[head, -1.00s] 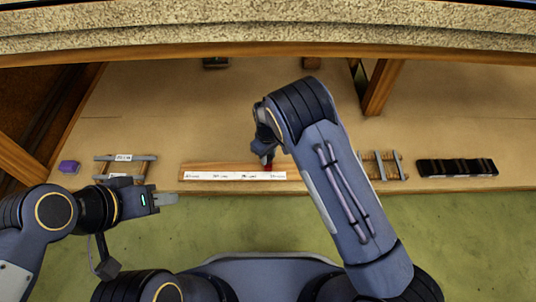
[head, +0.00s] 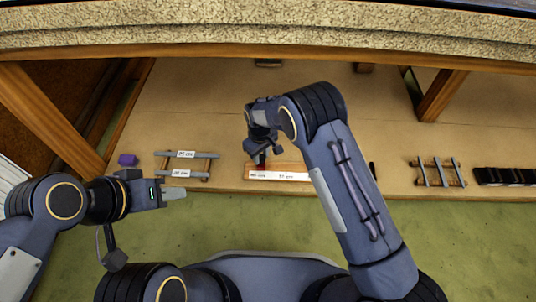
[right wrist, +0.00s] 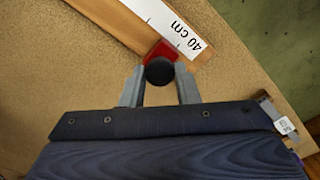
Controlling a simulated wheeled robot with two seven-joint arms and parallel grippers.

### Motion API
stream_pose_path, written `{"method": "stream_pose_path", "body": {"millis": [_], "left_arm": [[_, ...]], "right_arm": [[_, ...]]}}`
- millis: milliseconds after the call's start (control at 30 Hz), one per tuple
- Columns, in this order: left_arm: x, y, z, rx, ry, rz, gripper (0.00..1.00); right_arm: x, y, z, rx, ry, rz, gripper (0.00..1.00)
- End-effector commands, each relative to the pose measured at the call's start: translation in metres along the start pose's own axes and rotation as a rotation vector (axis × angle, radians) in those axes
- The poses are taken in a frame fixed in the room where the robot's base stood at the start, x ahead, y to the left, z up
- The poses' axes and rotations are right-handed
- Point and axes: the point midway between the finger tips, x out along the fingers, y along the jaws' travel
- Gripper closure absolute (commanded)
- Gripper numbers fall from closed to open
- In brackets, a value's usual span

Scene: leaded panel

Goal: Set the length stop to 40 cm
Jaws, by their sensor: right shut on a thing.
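A wooden board with a white scale strip (head: 278,176) lies near the bench's front edge; my right arm hides its right part. The red length stop (head: 262,161) sits at the board's left part. In the right wrist view the red stop (right wrist: 161,52) lies beside the printed "40 cm" label (right wrist: 188,38), close to that end of the strip. My right gripper (right wrist: 159,88) is shut on the stop's dark round knob (right wrist: 159,71). In the head view this right gripper (head: 259,156) is above the stop. My left gripper (head: 171,194) hangs empty in front of the bench; its jaw gap is unclear.
Another rack (head: 436,172) and a black slotted holder (head: 504,176) are at the right. The bench (head: 200,110) behind the board is mostly clear.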

Motion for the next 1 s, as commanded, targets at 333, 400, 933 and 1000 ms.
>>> {"method": "stream_pose_path", "body": {"millis": [333,400,933,1000], "left_arm": [[0.003,-0.001,0.001,0.0,0.0,0.0,0.64],[0.003,-0.001,0.002,0.0,0.0,0.0,0.64],[0.003,-0.001,0.001,0.0,0.0,0.0,0.64],[0.003,-0.001,0.001,0.0,0.0,0.0,0.64]], "right_arm": [[0.0,-0.016,-0.016,-0.001,0.003,0.0,1.0],[-0.001,-0.016,-0.017,-0.001,0.004,-0.001,1.0],[-0.001,-0.017,-0.017,-0.001,0.004,-0.001,0.5],[0.0,-0.016,-0.016,-0.001,0.003,-0.001,0.5]]}}
